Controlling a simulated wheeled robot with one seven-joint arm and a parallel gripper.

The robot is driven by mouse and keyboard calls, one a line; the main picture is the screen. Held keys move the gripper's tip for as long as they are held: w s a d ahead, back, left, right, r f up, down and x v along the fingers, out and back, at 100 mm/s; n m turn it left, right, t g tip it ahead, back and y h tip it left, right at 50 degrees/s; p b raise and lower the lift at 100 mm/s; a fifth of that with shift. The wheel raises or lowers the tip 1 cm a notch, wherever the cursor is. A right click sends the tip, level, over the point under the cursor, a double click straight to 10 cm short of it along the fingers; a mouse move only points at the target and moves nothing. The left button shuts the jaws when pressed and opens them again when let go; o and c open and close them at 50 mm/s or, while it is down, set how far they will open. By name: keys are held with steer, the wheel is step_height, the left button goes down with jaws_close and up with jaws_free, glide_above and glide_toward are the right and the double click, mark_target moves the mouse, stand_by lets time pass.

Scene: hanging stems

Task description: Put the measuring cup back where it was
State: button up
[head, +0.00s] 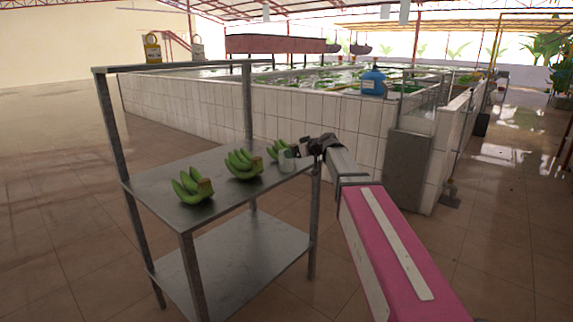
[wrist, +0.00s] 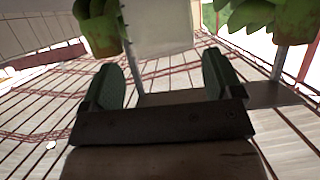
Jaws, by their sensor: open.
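The measuring cup (head: 287,160) is a small, pale, see-through cup standing on the metal table top (head: 232,200), near its right end. A pale shape ahead of the fingers may be the cup, but I cannot tell for sure.
A lower shelf (head: 235,262) is bare. A white-tiled tank (head: 195,108) runs behind, with a blue jug (head: 373,82) on its edge.

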steer(key=shift+x, duration=2.65)
steer(key=shift+s, duration=0.1)
steer(key=c, duration=0.7)
steer(key=shift+r, duration=0.15)
steer(key=shift+c, duration=0.3)
